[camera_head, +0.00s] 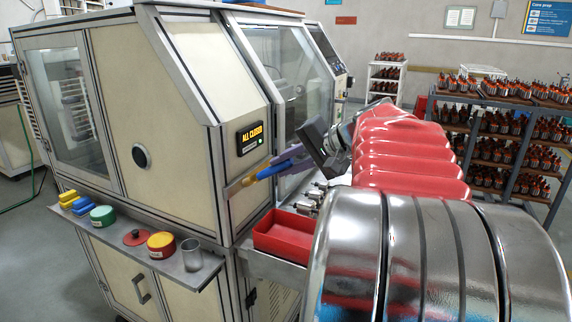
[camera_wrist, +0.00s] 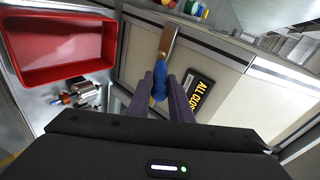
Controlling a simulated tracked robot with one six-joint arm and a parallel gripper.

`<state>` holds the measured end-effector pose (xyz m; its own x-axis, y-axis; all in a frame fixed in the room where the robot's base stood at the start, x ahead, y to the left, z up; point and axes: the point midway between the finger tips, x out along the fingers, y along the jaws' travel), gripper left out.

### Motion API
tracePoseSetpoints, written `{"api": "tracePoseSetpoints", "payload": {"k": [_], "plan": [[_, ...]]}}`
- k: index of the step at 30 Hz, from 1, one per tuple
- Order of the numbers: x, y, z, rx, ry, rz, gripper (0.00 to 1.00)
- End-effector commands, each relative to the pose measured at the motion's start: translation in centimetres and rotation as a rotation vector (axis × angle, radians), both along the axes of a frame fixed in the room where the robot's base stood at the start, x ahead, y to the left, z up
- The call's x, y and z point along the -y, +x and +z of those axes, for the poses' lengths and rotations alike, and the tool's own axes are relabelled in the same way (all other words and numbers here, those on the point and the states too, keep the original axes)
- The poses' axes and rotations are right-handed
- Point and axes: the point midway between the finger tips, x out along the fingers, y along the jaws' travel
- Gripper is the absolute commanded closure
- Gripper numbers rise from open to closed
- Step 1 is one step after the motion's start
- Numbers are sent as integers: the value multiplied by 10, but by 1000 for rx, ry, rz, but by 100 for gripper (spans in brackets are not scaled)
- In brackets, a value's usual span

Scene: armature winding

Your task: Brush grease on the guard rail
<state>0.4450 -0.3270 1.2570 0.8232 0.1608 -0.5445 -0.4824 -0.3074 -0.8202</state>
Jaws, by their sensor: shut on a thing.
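My gripper (camera_wrist: 168,92) is shut on the blue handle of a brush (camera_wrist: 159,82). I cannot clearly pick out the guard rail.
A red tray (camera_head: 283,236) and metal parts lie right of the machine. An "ALL CLOSED" display (camera_wrist: 200,90) is close to my gripper.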

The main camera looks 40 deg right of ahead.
Motion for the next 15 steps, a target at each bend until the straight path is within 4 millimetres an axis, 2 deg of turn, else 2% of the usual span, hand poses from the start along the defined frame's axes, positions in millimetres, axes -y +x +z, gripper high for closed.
{"api": "tracePoseSetpoints", "payload": {"k": [7,15], "plan": [[-3,-1,0,1,1,1,100],[-18,-7,1,1,0,2,100]]}}
